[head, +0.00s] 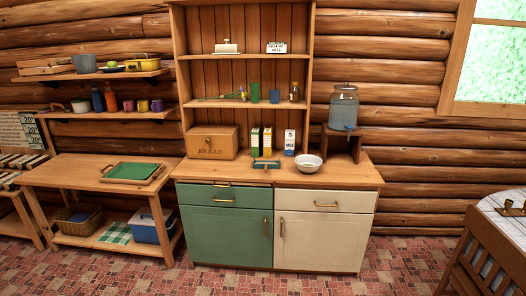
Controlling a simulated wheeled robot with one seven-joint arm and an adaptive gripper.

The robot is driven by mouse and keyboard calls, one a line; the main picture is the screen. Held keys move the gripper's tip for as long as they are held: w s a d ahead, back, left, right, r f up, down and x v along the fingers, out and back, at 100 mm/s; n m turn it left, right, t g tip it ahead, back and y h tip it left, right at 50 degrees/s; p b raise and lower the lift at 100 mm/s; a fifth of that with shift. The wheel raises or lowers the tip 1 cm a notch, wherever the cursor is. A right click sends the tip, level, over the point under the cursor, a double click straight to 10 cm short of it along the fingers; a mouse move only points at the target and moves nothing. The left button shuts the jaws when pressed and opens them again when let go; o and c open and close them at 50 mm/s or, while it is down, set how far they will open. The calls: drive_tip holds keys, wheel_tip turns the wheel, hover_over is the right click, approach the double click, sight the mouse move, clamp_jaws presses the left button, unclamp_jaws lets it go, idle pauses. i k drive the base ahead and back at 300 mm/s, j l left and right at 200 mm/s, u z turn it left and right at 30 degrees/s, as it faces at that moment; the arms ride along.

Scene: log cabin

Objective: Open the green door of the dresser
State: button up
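The dresser (330,178) stands against the log wall in the middle of the head view. Its green door (225,237) is at the lower left of the dresser and looks shut, flush with the front. A brass upright handle (265,227) sits near the door's right edge. A green drawer (245,195) with its own brass handle is above it. My gripper is not in view.
A white door (325,240) and white drawer (350,196) adjoin the green ones on the right. A wooden side table (85,170) stands close on the left. The patterned floor in front is clear. A table (490,240) is at the right edge.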

sight(242, 237)
drive_tip(key=i+j, duration=0.25)
drive_tip(key=i, duration=0.25)
drive_tip(key=i+j+u, duration=0.15)
drive_tip(key=i, duration=0.35)
drive_tip(key=i+j, duration=0.25)
drive_tip(key=i, duration=0.2)
drive_tip(key=i+j, duration=0.1)
drive_tip(key=j, duration=0.25)
drive_tip(key=i+j, duration=0.1)
drive_tip(key=j, duration=0.25)
drive_tip(key=i+j+u, duration=0.1)
drive_tip(key=j, duration=0.25)
drive_tip(key=i+j, duration=0.1)
drive_tip(key=j, duration=0.25)
drive_tip(key=i+j, duration=0.15)
drive_tip(key=j, duration=0.2)
